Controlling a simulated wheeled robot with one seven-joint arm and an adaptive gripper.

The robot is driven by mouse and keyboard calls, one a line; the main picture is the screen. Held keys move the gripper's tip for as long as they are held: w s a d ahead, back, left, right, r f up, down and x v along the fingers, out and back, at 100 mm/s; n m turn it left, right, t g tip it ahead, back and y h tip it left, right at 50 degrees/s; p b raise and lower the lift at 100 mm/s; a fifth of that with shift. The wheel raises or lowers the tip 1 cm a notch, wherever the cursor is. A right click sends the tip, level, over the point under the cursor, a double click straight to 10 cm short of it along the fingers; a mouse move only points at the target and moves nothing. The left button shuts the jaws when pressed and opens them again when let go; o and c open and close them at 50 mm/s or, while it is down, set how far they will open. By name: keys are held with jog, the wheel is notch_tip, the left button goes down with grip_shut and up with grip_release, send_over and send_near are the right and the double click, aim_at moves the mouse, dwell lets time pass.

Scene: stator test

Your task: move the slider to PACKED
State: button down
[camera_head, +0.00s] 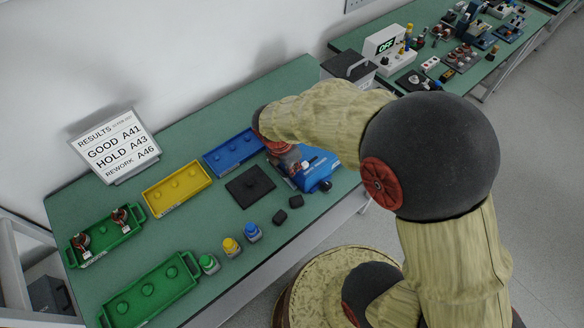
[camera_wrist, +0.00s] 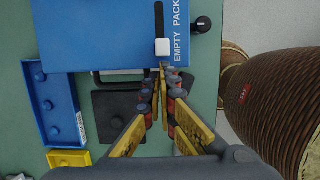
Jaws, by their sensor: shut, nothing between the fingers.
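The blue box (camera_wrist: 100,35) fills the top of the wrist view and also shows in the head view (camera_head: 320,165), partly behind my arm. Its slider (camera_wrist: 162,47) is a white knob at the lower end of a black slot, beside the word EMPTY. The slot runs up toward the other label, which is cut off after PACK. My gripper (camera_wrist: 162,70) is shut and empty, its fingertips just below the white knob. I cannot tell whether they touch it. In the head view the slider is hidden by my arm and gripper.
A black round knob (camera_wrist: 203,24) sticks out from the box's right side. A black plate (camera_head: 250,186), a blue tray (camera_head: 232,152) and a yellow tray (camera_head: 177,188) are nearby.

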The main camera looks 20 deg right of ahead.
aim_at(306, 161)
jog(key=d+p, duration=0.1)
jog(key=d, duration=0.1)
jog(key=w+d+p, duration=0.1)
jog(key=d, duration=0.1)
jog(key=shift+w+r, duration=0.15)
jog(key=shift+w+d+p, duration=0.15)
jog(key=shift+d+p, duration=0.25)
jog(key=shift+a+f, duration=0.1)
jog(key=shift+f, duration=0.1)
